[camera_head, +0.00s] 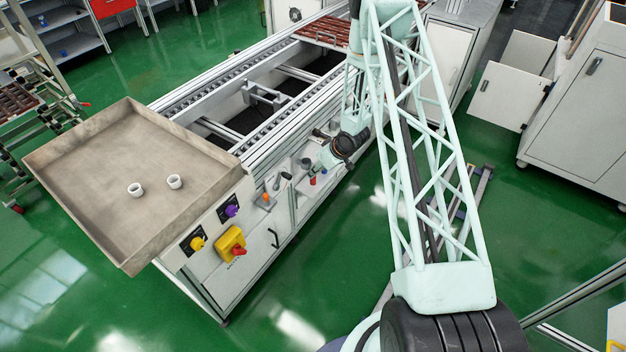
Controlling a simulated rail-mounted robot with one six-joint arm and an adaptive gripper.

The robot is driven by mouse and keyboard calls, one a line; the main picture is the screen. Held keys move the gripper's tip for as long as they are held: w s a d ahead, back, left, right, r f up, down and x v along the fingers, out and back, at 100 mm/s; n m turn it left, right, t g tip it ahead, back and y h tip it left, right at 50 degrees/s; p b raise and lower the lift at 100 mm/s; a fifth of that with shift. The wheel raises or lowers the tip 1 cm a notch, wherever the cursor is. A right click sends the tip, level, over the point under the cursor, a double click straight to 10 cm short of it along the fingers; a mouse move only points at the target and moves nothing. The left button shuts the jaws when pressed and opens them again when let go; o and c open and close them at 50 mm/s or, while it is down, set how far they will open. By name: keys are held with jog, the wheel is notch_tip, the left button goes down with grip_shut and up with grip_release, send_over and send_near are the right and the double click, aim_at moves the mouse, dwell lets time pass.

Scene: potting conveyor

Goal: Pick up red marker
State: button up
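A small red object (312,181), which looks like the red marker, is at the side of the conveyor, on or just above a narrow ledge. It is too small to make out fully. My gripper (318,168) is at the end of the pale lattice arm, beside the conveyor's side and very close above the red object. I cannot tell whether they touch, or whether the fingers are open or shut.
An orange-topped item (265,197) and a dark grey item (285,177) sit on the ledge to the left. Purple (231,211), yellow (197,243) and red (239,251) knobs stick out of the panel. A metal tray (110,215) holds two white cups (174,182).

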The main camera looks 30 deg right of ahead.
jog(key=shift+b+x, duration=0.45)
jog(key=shift+x, duration=2.2)
jog(key=shift+c, duration=0.7)
jog(key=c, duration=0.8)
